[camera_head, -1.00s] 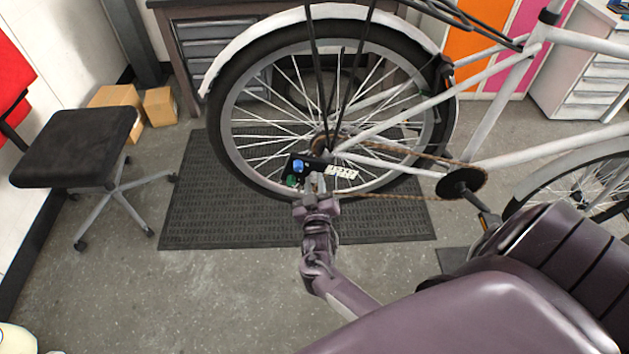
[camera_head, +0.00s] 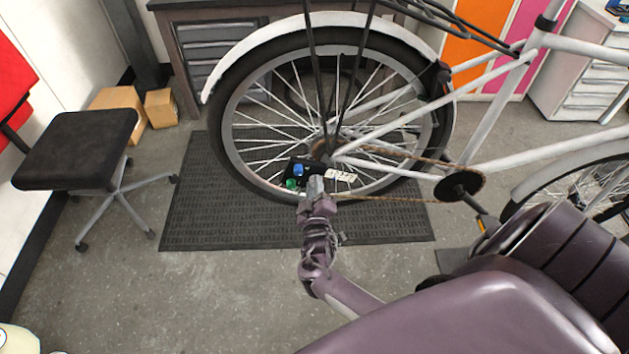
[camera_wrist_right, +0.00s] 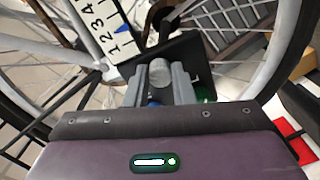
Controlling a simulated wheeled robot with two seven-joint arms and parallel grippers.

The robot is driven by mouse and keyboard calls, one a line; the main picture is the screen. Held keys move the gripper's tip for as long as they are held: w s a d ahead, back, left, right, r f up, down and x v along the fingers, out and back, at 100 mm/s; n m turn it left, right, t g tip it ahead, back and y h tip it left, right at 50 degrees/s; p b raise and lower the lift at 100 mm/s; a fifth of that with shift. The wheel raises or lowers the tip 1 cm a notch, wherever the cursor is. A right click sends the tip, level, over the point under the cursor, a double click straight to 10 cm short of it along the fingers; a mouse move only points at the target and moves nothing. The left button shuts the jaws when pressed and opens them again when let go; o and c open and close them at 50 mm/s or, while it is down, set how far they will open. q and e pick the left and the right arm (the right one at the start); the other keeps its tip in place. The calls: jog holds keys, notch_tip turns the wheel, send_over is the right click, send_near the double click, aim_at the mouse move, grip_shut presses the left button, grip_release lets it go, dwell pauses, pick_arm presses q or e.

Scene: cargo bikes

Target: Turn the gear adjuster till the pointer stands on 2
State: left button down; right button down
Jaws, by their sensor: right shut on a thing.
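The gear adjuster is a black box (camera_head: 300,165) beside the rear wheel's hub, with a blue knob (camera_head: 298,169) and a green knob (camera_head: 291,183). A white scale plate (camera_head: 341,176) sits to its right. In the right wrist view the scale plate (camera_wrist_right: 100,28) shows the numbers 1 to 4 and a blue patch near its edge. My right gripper (camera_head: 315,184) is shut on a grey round knob (camera_wrist_right: 159,72) in front of the box. My left gripper is not in view.
The white bicycle's rear wheel (camera_head: 233,120), chain (camera_head: 385,198) and crank (camera_head: 460,186) are close to the adjuster. A dark mat (camera_head: 200,215) lies below. A black stool (camera_head: 75,145) stands at left, with cardboard boxes (camera_head: 160,107) behind. The floor in front is clear.

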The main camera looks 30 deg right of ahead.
jog(key=c, duration=1.2)
grip_release()
jog(key=shift+c, duration=0.2)
jog(key=v, duration=0.7)
jog(key=shift+s+a+b, duration=0.25)
jog(key=shift+s+b, duration=0.05)
jog(key=shift+b, duration=0.15)
jog(key=shift+f, duration=0.1)
